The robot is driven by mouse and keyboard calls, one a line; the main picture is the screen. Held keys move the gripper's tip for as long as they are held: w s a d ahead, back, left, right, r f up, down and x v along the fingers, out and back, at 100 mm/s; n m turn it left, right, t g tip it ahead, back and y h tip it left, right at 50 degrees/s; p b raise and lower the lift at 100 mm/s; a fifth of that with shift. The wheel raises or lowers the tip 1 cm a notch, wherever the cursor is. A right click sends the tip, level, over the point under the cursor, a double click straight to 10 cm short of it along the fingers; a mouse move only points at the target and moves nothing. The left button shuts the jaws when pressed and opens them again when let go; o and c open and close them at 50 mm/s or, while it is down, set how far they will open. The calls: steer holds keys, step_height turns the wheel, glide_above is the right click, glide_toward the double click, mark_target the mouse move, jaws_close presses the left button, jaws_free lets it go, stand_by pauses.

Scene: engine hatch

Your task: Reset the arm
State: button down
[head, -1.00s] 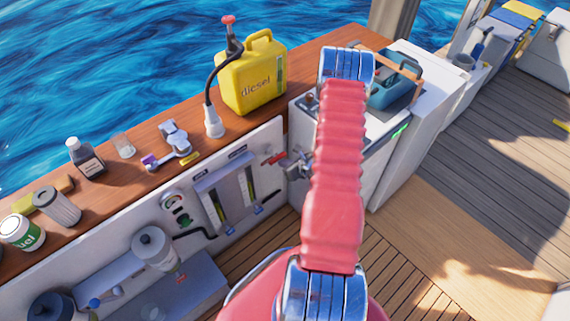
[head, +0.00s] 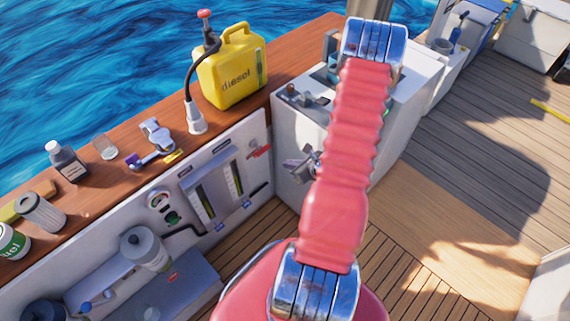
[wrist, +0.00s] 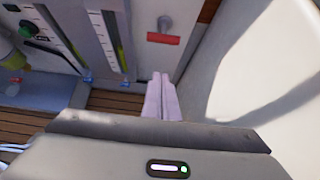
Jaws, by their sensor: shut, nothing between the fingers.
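My red arm rises through the middle of the head view. My gripper (head: 303,163) shows as a small grey shape left of the arm, in front of the white cabinet. In the wrist view the two pale fingers of my gripper (wrist: 160,84) lie together, shut and empty. They point toward the panel with the gauges (wrist: 106,38), below a red-handled valve (wrist: 164,38). That red handle also shows in the head view (head: 259,152), left of the gripper. The fingers look apart from it.
A yellow diesel can (head: 232,75) with a hose and a white funnel (head: 196,122) stands on the wooden ledge (head: 110,181). Bottles and cans stand further left. A white cabinet (head: 408,112) is behind my arm. Wooden deck (head: 465,190) lies clear at right.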

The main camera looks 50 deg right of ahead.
steer(key=shift+s, duration=0.1)
stand_by(0.6)
steer(key=s+a+r+n+g+y, duration=0.1)
steer(key=a+r+n+g+y, duration=0.25)
steer(key=a+r+n, duration=0.55)
steer(key=s+a+r+n+g+y, duration=0.2)
steer(key=a+r+n+y, duration=0.2)
steer(key=a+r+n, duration=0.5)
steer(key=s+a+r+n+h, duration=0.2)
steer(key=a+r+n, duration=0.6)
steer(key=r, duration=0.4)
steer(key=s+a+r+n+t+h, duration=0.1)
steer(key=s+a+r+n+h, duration=0.1)
steer(key=a+r+n+h, duration=0.3)
steer(key=a+r+n, duration=0.3)
steer(key=r+n, duration=0.2)
steer(key=r, duration=0.2)
steer(key=shift+s+a+n, duration=0.15)
steer(key=shift+s+n, duration=0.15)
steer(key=shift+s, duration=0.05)
